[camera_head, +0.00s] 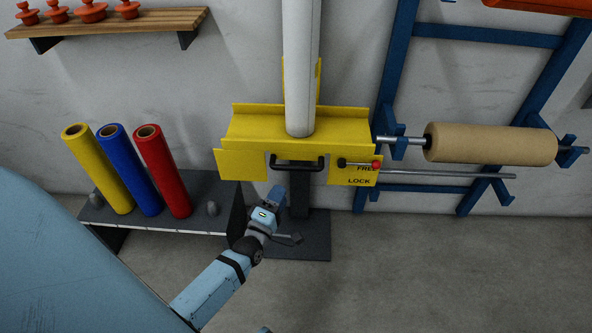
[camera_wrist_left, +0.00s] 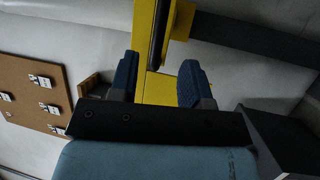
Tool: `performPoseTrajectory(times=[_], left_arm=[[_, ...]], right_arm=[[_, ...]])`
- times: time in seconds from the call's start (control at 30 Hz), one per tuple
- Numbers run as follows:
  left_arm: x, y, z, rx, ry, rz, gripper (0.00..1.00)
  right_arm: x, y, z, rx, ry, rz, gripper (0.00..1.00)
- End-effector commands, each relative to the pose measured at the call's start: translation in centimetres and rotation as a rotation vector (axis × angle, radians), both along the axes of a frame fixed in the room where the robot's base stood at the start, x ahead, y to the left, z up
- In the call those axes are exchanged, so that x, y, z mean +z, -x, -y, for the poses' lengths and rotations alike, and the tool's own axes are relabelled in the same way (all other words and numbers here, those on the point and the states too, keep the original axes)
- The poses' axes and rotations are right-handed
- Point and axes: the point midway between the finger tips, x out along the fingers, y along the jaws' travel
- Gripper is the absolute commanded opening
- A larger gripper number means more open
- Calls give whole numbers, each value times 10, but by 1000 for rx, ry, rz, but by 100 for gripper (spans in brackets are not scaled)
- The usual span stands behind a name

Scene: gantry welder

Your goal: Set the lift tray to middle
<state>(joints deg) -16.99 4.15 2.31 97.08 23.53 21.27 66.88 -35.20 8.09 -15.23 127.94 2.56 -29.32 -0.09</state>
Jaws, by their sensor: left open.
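The yellow lift tray (camera_head: 245,127) sits on a dark post at the back wall, with a white tube (camera_head: 299,70) upright on it. A black handle (camera_head: 297,164) is on its front. To the right is a lever with a red knob (camera_head: 376,165), level with the FREE label and above LOCK. My left gripper (camera_head: 277,194) is just below the handle's left part. In the left wrist view its blue fingers (camera_wrist_left: 158,82) are apart and empty, with yellow metal and a black bar (camera_wrist_left: 160,33) ahead. My right gripper is not in view.
A low bench (camera_head: 100,212) with yellow, blue and red rolls stands at left. A blue rack (camera_head: 400,50) with a brown roll (camera_head: 490,144) is at right. A wooden shelf (camera_head: 130,22) is above left. The floor at right is clear.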

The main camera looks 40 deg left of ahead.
Motion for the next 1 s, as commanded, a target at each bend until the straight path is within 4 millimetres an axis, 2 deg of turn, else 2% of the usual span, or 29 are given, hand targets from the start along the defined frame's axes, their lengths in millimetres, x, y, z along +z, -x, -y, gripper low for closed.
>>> performPoseTrajectory(times=[0.1, 0.3, 0.5, 0.67, 0.93, 1.0], left_arm=[[5, -27, -4, 1, 0, 4, 44], [12, -67, -10, 1, -1, 3, 44], [17, -93, -14, 0, -1, 1, 44], [18, -101, -15, 0, -1, -1, 44], [19, -102, -15, 0, -1, -1, 44], [19, -102, -15, 0, -1, -1, 28]], right_arm=[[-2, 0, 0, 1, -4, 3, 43], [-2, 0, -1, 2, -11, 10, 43], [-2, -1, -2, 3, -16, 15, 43], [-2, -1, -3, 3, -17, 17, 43], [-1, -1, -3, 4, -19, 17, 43], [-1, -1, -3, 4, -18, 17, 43]])
